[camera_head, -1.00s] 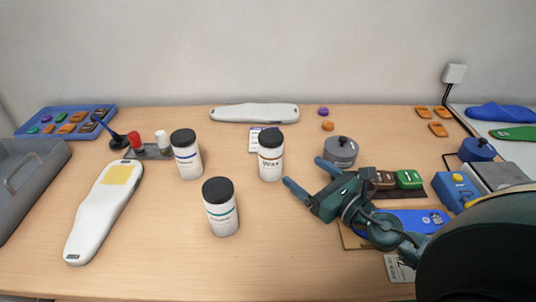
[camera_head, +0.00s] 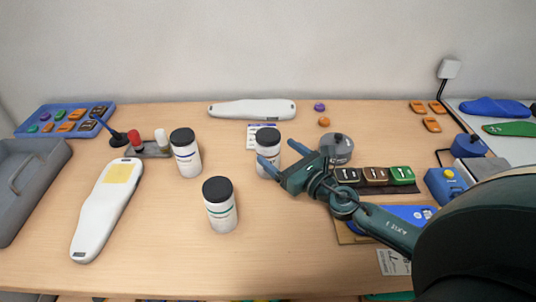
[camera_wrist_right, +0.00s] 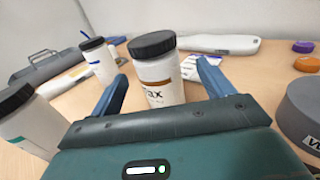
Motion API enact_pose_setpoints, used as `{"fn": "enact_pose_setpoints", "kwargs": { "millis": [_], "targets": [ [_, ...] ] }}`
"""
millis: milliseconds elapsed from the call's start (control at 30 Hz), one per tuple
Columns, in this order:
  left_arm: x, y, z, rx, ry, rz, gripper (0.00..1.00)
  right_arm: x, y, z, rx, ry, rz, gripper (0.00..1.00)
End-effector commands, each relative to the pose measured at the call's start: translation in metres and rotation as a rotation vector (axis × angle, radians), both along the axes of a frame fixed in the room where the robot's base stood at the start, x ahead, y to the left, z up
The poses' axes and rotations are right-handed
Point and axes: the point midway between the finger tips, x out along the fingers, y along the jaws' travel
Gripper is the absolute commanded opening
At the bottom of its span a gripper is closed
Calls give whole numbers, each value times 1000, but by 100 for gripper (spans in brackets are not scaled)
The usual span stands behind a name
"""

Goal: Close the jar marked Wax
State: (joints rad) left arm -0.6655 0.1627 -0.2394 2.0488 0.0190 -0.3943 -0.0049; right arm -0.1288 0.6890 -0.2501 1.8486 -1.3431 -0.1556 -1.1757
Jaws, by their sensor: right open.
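The Wax jar (camera_head: 268,155) is a white cylinder with a black lid (camera_head: 267,136) on it, standing upright in the middle of the table. In the right wrist view the jar (camera_wrist_right: 160,88) shows its brown-banded label, ending in "ax", and its black lid (camera_wrist_right: 152,44) sits on top. My right gripper (camera_head: 281,157) is open, its two blue fingers pointing at the jar. In the wrist view the fingers (camera_wrist_right: 162,84) lie to either side of the jar's lower front. I cannot tell whether they touch it. My left gripper is not in view.
A jar with a blue band (camera_head: 186,155) stands to the left and one with a green band (camera_head: 221,207) stands nearer the front; both have black lids. A grey round weight (camera_head: 340,149) sits right of the gripper. A white insole-shaped piece (camera_head: 252,109) lies behind.

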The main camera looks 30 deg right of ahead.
Motion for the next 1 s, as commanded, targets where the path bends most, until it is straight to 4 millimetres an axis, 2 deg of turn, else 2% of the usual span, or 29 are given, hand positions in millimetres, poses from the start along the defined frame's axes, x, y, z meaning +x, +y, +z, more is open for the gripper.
{"fn": "enact_pose_setpoints", "kwargs": {
  "millis": [167, 533, 933, 1000],
  "targets": [
    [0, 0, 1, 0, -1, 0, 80, 2, 1, 0, 1, -1, 0, 80],
    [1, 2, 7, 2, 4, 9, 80, 46, 14, -1, 0, -2, -1, 80],
    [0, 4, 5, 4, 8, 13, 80, 50, 15, -3, 0, 0, 0, 80],
    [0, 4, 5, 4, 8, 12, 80, 50, 15, -3, 0, 0, 0, 75]
  ]
}}
